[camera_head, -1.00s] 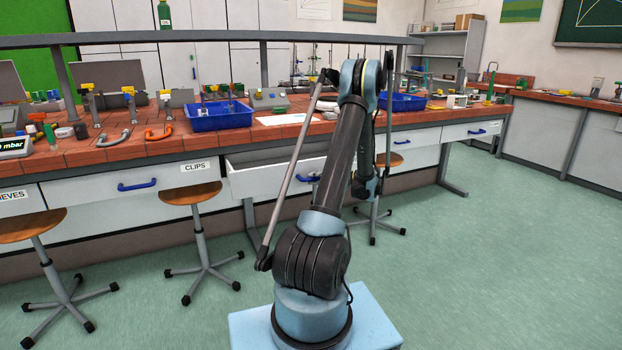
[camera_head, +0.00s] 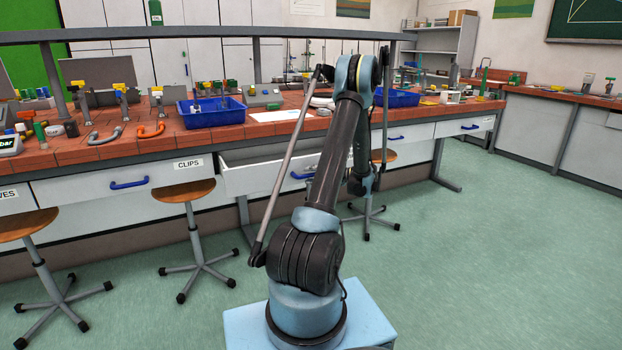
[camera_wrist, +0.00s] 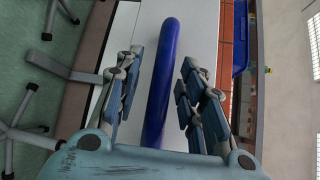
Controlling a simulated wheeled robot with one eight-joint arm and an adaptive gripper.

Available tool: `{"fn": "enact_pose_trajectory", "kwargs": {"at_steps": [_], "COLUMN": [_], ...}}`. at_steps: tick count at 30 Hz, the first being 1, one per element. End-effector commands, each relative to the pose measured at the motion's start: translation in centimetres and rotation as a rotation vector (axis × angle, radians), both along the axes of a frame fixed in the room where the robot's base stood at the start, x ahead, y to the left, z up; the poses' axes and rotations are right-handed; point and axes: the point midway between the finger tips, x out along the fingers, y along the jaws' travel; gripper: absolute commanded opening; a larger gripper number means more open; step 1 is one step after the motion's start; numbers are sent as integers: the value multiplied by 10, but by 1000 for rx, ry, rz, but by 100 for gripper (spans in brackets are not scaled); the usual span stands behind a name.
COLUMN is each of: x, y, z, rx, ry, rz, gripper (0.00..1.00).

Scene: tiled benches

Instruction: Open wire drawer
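A white drawer front (camera_wrist: 200,35) with a long blue bar handle (camera_wrist: 161,80) fills the middle of the wrist view. My gripper (camera_wrist: 161,68) is open, with one finger on each side of the handle and visible gaps between. In the head view, a drawer (camera_head: 255,180) right of the CLIPS label stands partly open, its blue handle (camera_head: 300,175) partly covered by my arm. My gripper is not clear there, and no label reading "wire" shows. I cannot tell which drawer the wrist view shows.
Stools (camera_head: 190,195) stand along the bench front, one (camera_head: 372,215) behind my arm. The brick-red benchtop (camera_head: 160,148) carries blue trays (camera_head: 210,112), clamps and tubes. Green floor (camera_head: 480,260) is free at the right.

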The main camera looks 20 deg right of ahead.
Motion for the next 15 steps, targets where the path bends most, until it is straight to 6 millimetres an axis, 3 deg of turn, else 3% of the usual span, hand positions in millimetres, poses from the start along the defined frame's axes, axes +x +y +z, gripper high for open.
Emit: {"fn": "enact_pose_trajectory", "kwargs": {"at_steps": [5, 15], "x": [-11, -49], "y": [-14, -64], "z": [2, 11], "rx": [0, 0], "ry": [0, 1], "rz": [0, -1], "gripper": [36, 36]}}
